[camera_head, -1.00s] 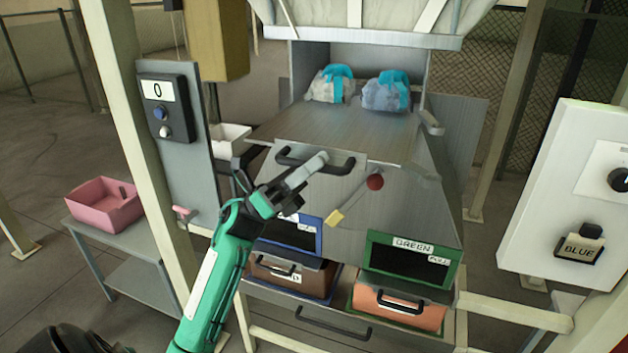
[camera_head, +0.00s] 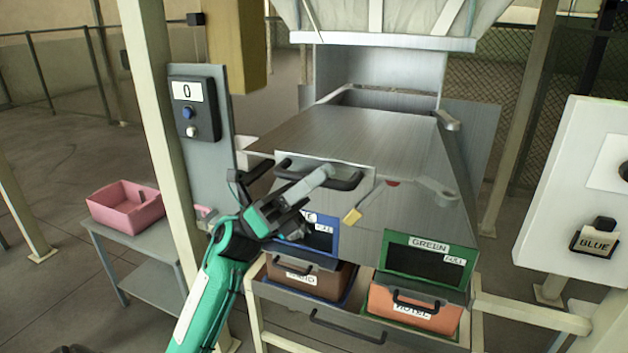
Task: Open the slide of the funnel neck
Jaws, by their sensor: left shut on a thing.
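The slide (camera_head: 345,130) is a flat brushed-metal plate at the funnel neck, in the middle of the head view. It sits forward of the back wall, and a recessed gap (camera_head: 388,99) shows behind its far edge. A dark bar handle (camera_head: 347,183) runs along its front. My left gripper (camera_head: 322,174) is shut on this handle, its pale finger lying across the bar. No sling bags show on the plate. My right gripper is not in view.
Below are a blue-framed bin (camera_head: 322,243) and a green-framed bin marked GREEN (camera_head: 428,256). A counter box reading 0 (camera_head: 190,105) is left; a BLUE-labelled panel (camera_head: 585,190) is right. A pink tray (camera_head: 125,208) is far left.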

